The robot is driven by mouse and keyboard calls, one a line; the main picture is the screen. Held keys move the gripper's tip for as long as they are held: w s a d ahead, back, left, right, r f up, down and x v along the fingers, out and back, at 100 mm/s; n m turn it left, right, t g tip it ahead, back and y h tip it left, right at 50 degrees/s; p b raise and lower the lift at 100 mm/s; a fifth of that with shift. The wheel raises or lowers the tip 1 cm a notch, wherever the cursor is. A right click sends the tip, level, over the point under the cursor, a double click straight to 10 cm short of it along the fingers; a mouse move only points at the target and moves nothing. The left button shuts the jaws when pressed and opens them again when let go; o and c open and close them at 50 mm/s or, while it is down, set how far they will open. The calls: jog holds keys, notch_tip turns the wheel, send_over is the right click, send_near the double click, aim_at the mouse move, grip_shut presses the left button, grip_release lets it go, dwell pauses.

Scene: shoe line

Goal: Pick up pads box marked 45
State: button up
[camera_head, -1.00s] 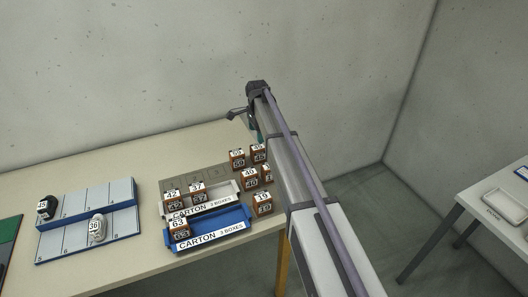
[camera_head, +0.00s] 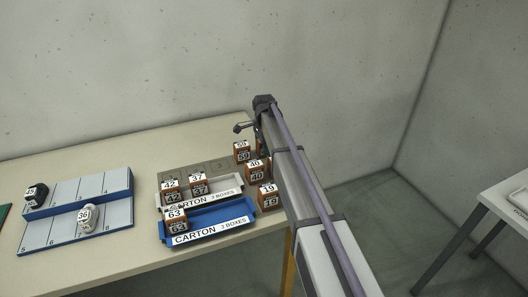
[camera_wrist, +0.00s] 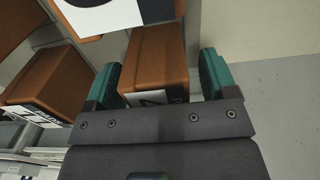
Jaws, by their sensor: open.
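In the wrist view, a brown box (camera_wrist: 155,58) lies between the two teal fingers of my open gripper (camera_wrist: 160,70), with gaps at the sides. Its white label is mostly covered by the gripper body, so I cannot read its number. In the head view, no box clearly reads 45; my arm covers the right end of the box group, where a box with an unclear number showed earlier. My gripper is largely hidden behind the arm there.
Boxes marked 59 (camera_head: 241,152), 40 (camera_head: 256,171) and 19 (camera_head: 269,197) stand close left of my arm. A white carton (camera_head: 228,188) and a blue carton (camera_head: 215,228) hold boxes. In the wrist view, another brown box (camera_wrist: 45,80) is to the left.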

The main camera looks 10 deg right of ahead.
jog(key=c, duration=1)
jog(key=shift+r, duration=0.15)
